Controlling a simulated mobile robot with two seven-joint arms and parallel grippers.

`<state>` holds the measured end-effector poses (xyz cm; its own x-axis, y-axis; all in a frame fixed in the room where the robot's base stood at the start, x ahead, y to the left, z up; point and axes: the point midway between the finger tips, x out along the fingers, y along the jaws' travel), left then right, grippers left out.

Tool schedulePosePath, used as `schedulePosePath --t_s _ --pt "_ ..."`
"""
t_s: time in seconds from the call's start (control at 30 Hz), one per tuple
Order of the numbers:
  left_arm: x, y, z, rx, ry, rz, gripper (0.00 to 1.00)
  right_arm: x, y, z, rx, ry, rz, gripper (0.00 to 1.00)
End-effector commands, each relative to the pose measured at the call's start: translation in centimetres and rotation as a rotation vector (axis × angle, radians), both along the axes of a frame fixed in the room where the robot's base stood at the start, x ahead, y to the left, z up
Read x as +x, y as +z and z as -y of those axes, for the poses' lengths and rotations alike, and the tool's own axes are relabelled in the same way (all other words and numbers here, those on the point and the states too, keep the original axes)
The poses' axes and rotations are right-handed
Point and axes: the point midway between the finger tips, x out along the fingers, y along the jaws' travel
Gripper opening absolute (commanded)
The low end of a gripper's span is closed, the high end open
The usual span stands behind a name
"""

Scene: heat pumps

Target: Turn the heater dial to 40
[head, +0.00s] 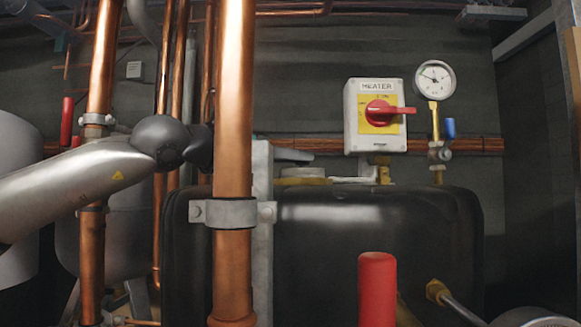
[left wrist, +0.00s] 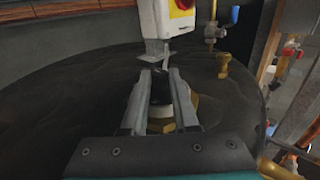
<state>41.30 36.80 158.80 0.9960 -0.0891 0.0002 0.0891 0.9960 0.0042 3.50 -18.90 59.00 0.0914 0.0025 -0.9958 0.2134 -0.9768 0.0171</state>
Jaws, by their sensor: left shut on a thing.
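The heater box (head: 376,116) is a grey-white box labelled HEATER on the wall, with a red dial (head: 380,112) on a yellow plate. The dial's handle points right; its markings are too small to read. My left gripper (head: 294,155) shows partly behind the thick copper pipe, low and left of the box and apart from the dial. In the left wrist view its fingers (left wrist: 161,78) are shut on a small black part (left wrist: 160,80), above a white ring and brass fitting on the tank top. That fitting shows cream and yellow in the head view (head: 303,176). My right gripper is not in view.
A thick copper pipe (head: 233,100) stands in front of my left wrist. The black tank (head: 380,235) lies below the box. A pressure gauge (head: 435,80) and blue-handled valve (head: 449,128) are right of the box. A red handle (head: 377,290) stands in the foreground.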

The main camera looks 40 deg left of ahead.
Motion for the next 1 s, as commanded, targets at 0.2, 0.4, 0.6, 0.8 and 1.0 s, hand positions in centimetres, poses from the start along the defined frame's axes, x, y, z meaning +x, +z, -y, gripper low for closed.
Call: schedulePosePath --t_s 0.2,0.4,0.6,0.8,1.0 --pt "0.0 -0.3 0.3 0.002 0.076 -0.001 0.0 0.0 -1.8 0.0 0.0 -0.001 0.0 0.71" --pt "0.0 -0.2 0.3 -0.002 0.115 0.0 0.0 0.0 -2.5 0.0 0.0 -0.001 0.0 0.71" --pt "0.0 0.0 0.3 -0.005 0.128 0.0 0.0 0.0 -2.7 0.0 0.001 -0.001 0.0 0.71" --pt "0.0 0.0 0.3 -0.006 0.129 0.0 0.0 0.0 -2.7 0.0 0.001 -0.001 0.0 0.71" --pt "0.0 0.0 0.3 -0.006 0.13 -0.001 0.35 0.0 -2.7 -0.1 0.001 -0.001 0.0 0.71"
